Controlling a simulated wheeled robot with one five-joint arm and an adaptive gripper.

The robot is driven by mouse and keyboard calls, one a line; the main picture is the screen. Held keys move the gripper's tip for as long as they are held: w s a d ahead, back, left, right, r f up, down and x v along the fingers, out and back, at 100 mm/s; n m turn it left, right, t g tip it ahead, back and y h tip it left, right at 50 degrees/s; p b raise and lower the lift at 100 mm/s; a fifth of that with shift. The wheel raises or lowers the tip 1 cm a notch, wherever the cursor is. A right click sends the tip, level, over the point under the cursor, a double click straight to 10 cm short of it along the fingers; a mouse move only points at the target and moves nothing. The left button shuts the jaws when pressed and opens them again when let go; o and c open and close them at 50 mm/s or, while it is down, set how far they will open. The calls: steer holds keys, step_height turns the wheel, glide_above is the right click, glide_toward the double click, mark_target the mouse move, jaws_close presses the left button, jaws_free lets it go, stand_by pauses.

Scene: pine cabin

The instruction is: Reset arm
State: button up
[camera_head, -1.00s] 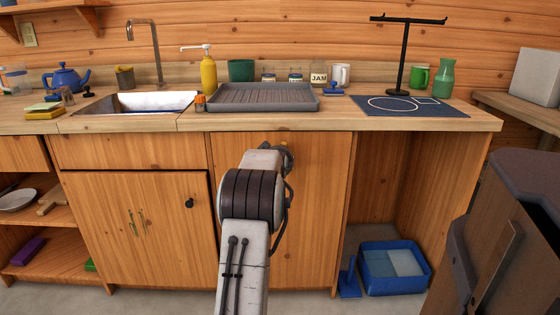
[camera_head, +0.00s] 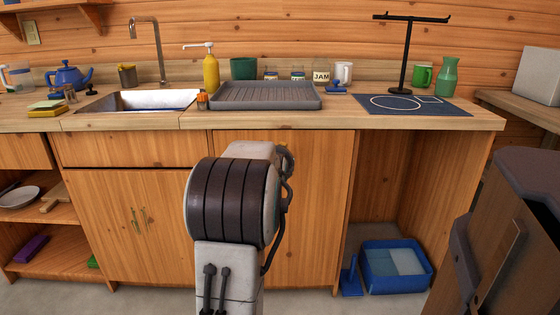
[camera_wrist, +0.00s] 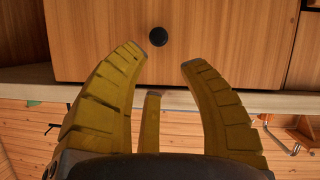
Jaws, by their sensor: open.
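My gripper (camera_wrist: 164,68) is open in the wrist view, with its ribbed yellow fingers spread and nothing between them. A wooden cabinet front with a round black knob (camera_wrist: 158,37) lies beyond the fingertips, and the picture there appears upside down. In the head view my arm (camera_head: 235,205) stands in front of the lower cabinets, below the counter edge. The fingers are hidden behind the arm in that view.
The wooden counter (camera_head: 340,121) holds a sink (camera_head: 150,100), a grey drying tray (camera_head: 265,96), a yellow soap bottle (camera_head: 211,72) and a black stand (camera_head: 405,60). A blue bin (camera_head: 395,267) sits on the floor under the counter. A brown bin (camera_head: 505,240) stands at right.

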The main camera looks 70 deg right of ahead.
steer(key=shift+a, duration=0.15)
stand_by(0.7)
steer(key=w+a+r+n+t+y+p, duration=0.1)
steer(key=w+a+r+n+y+p, duration=0.1)
steer(key=w+a+r+p, duration=0.6)
steer(key=w+a+r+n+t+y+p, duration=0.1)
steer(key=w+a+n+t+y+p, duration=0.2)
steer(key=a, duration=0.8)
steer(key=w+a+r+n+y+p, duration=0.1)
steer(key=w+a+r+y+p, duration=0.1)
steer(key=w+a+r+p, duration=0.6)
steer(key=s+a+r+n+g+y+p, duration=0.15)
steer(key=a+p, duration=0.25)
steer(key=a, duration=0.4)
steer(key=s+a+r+n+y+p, duration=0.1)
steer(key=s+a+r+y+p, duration=0.2)
steer(key=a, duration=0.6)
steer(key=s+a+r+n+y+p, duration=0.15)
steer(key=a+p, duration=0.25)
steer(key=a, duration=0.4)
steer(key=s+a+r+n+g+p, duration=0.1)
steer(key=s+a+n+p, duration=0.1)
steer(key=s+a+p, duration=0.3)
steer(key=s, duration=0.2)
steer(key=shift+s+a+r+g, duration=0.3)
steer(key=shift+s+a+g, duration=0.05)
steer(key=shift+a, duration=0.05)
